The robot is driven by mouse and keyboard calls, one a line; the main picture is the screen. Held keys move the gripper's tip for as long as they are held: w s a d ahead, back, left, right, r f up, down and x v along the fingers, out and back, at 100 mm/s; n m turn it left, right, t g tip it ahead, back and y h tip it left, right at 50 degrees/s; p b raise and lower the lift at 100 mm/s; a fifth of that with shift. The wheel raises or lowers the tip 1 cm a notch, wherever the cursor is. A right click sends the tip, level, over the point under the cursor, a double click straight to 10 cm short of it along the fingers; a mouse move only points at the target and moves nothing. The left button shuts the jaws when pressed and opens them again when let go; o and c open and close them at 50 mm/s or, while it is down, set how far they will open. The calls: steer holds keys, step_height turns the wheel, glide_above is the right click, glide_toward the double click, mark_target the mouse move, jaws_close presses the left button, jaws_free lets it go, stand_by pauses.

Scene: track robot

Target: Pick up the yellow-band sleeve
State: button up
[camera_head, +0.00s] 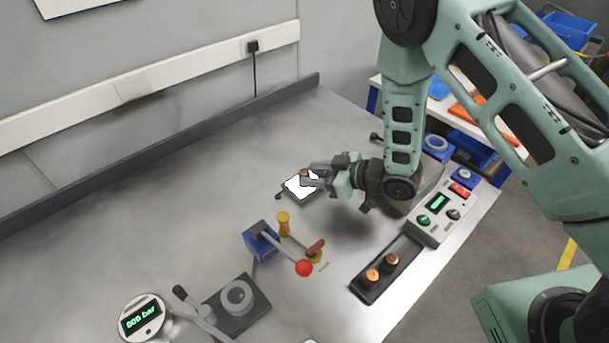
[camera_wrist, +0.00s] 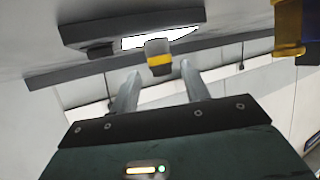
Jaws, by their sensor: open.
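The yellow-band sleeve (camera_wrist: 159,60) is a short grey piece with a yellow band, seen in the wrist view at a dark plate with a bright white face (camera_wrist: 190,36). My gripper (camera_wrist: 161,82) is open, with one finger to each side of the sleeve's line in the picture. The sleeve lies just beyond the fingertips, and I see no contact. In the head view my gripper (camera_head: 314,180) is low over the table at the white-faced plate (camera_head: 296,188). The sleeve there is small and partly hidden by the gripper, so its band is not clear.
A blue clamp (camera_head: 259,241) with a red-knobbed lever stands nearby, beside a yellow post (camera_head: 283,224). A dark tray (camera_head: 367,291) holds two copper-topped pieces. A control box (camera_head: 440,212) stands at the right. A round gauge (camera_head: 142,318) is at the front left. The left table is clear.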

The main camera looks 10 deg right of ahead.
mark_target(302, 170)
steer(key=x, duration=0.1)
steer(key=p+x, duration=0.1)
steer(key=x, duration=0.3)
steer(key=shift+a+r+p, duration=0.15)
steer(key=shift+r+p, duration=0.2)
steer(key=shift+p, duration=0.05)
steer(key=c, duration=1)
jaws_close()
steer(key=shift+r, duration=0.1)
